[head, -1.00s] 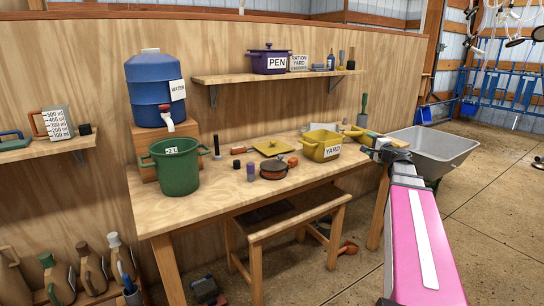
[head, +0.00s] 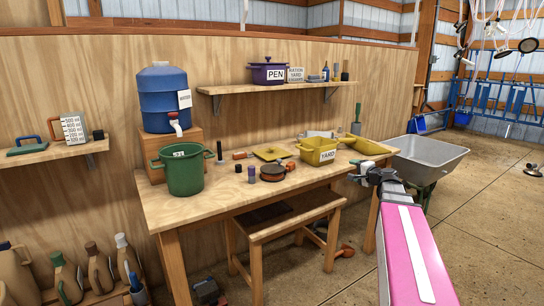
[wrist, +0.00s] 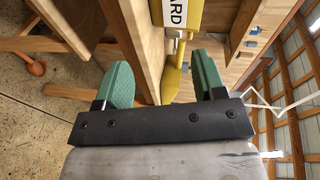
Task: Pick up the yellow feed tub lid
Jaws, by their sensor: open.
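The yellow feed tub lid (head: 271,153) lies flat on the wooden workbench, with a small knob on top. The yellow tub (head: 318,151) labelled YARD stands to its right; its label also shows at the top of the wrist view (wrist: 175,14). My gripper (head: 357,170) is at the bench's right end, well to the right of the lid, with the tub between them. In the wrist view, its green fingers (wrist: 163,78) are wide apart and empty. A yellow piece (wrist: 172,80) shows beyond the gap. I cannot make out the lid in that view.
A yellow scoop-like tray (head: 368,147) lies at the bench's right end. A dark round pan (head: 272,173) and small bottles stand before the lid. A green bucket (head: 184,170) is on the left. A shelf (head: 275,87) hangs above; a wheelbarrow (head: 430,158) stands right.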

